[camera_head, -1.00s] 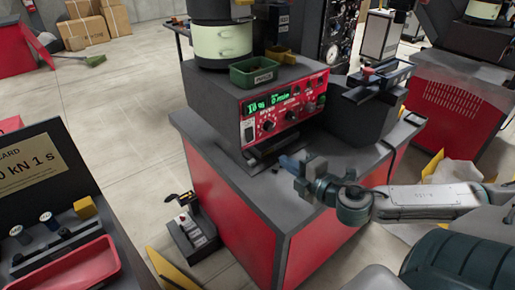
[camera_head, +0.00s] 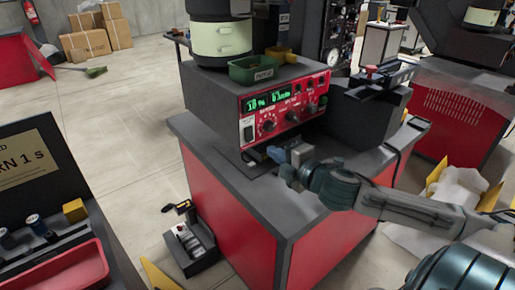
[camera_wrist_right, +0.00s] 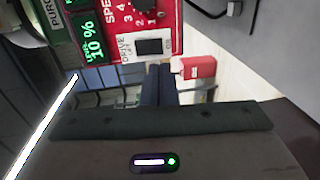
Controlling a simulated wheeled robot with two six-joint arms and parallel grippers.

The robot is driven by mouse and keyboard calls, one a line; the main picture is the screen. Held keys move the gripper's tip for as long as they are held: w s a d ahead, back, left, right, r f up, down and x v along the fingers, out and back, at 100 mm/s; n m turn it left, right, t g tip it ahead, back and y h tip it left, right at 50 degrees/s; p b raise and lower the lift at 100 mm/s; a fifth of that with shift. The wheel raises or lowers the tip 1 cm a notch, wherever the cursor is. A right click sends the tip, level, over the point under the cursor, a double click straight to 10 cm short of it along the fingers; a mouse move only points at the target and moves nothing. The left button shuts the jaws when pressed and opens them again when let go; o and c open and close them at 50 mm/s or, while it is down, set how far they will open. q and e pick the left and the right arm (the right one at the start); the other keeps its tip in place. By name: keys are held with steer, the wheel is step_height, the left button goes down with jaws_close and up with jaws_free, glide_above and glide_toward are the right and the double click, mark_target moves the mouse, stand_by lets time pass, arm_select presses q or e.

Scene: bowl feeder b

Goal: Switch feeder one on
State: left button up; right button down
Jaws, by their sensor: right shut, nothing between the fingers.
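The feeder's red control panel (camera_head: 318,92) faces the front on a grey box in the head view, with two lit green displays (camera_head: 268,100). They read 10 % and what looks like 67 per minute. At its left end is the drive rocker switch (camera_head: 249,130); the wrist view shows this dark switch (camera_wrist_right: 150,46) in a white frame labelled DRIVE. My right gripper (camera_head: 274,153) is shut and empty, just below and in front of the panel's lower left. In the wrist view its fingertips (camera_wrist_right: 159,70) lie together just below the switch; contact cannot be told. My left gripper is not in view.
The feeder box stands on a red cabinet with a grey top (camera_head: 225,160). A green bin (camera_head: 257,69) sits on the box. A dark unit (camera_head: 365,110) stands to the right. A red tray (camera_head: 60,277) is at lower left. Floor at left is open.

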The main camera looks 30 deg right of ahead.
mark_target(250, 140)
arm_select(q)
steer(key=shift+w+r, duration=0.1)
arm_select(e)
steer(key=shift+w+a+f, duration=0.15)
steer(key=shift+w, duration=1.05)
steer(key=shift+w+a+f, duration=0.1)
steer(key=shift+w+f, duration=0.05)
steer(key=shift+w, duration=1.1)
steer(key=shift+w+a+f, duration=0.15)
steer(key=shift+w, duration=1.05)
steer(key=shift+w+f, duration=0.15)
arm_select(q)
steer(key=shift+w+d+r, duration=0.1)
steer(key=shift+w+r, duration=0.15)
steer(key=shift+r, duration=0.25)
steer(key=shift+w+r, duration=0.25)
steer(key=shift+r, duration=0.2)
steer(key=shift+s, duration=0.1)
